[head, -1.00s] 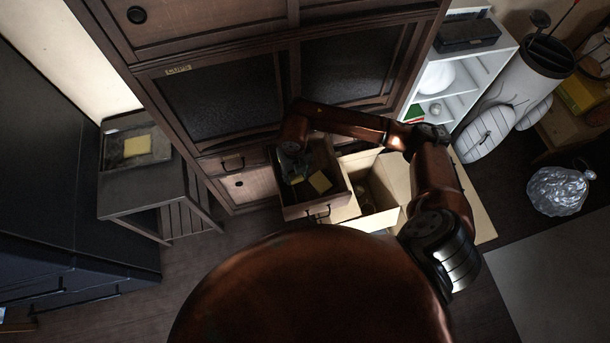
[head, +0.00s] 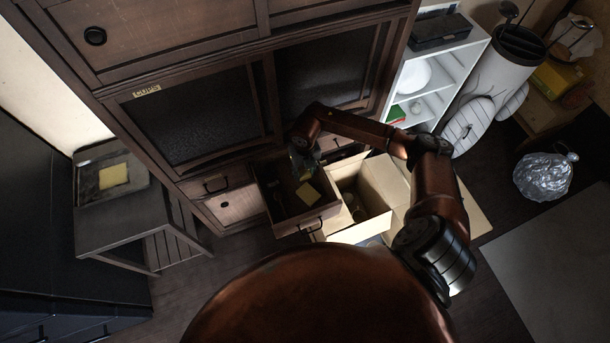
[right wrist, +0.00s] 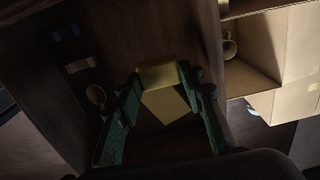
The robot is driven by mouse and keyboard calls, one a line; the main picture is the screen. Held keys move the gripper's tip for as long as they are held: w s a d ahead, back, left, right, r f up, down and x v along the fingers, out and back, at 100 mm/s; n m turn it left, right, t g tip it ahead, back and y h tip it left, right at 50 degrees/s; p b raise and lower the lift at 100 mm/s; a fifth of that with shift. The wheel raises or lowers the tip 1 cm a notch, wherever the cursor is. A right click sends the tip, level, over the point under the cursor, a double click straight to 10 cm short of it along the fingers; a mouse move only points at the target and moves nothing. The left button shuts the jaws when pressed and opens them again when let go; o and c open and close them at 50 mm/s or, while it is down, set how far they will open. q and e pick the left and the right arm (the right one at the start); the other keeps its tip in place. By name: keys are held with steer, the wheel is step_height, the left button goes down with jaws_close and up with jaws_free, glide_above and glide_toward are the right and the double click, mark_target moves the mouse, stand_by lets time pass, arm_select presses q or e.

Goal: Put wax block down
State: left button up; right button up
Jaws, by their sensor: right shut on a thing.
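My right gripper (head: 303,163) is over the open drawer (head: 274,210) of the wooden cabinet. In the right wrist view, its dark green fingers (right wrist: 160,88) are shut on a yellow wax block (right wrist: 158,74). Whether the held block touches the drawer floor I cannot tell. Another yellow block (head: 114,176) lies on a dark tray on the grey side table at the left. My left gripper is not in view.
An open cardboard box (head: 378,192) stands right beside the drawer. Inside the drawer, a small round tan item (right wrist: 96,95) lies left of the fingers. A white shelf (head: 440,75) and a crumpled silver bag (head: 543,174) are farther right.

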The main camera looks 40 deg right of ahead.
mark_target(306, 173)
steer(key=shift+w+d+f, duration=0.1)
steer(key=shift+d+f, duration=0.15)
steer(key=shift+f, duration=0.05)
step_height(306, 173, down, 4)
steer(key=shift+w+d+r+b, duration=0.15)
steer(key=shift+r+b, duration=0.1)
steer(key=shift+b, duration=0.4)
steer(key=shift+r, duration=0.1)
steer(key=o, duration=0.8)
step_height(306, 173, up, 12)
steer(key=p, duration=0.3)
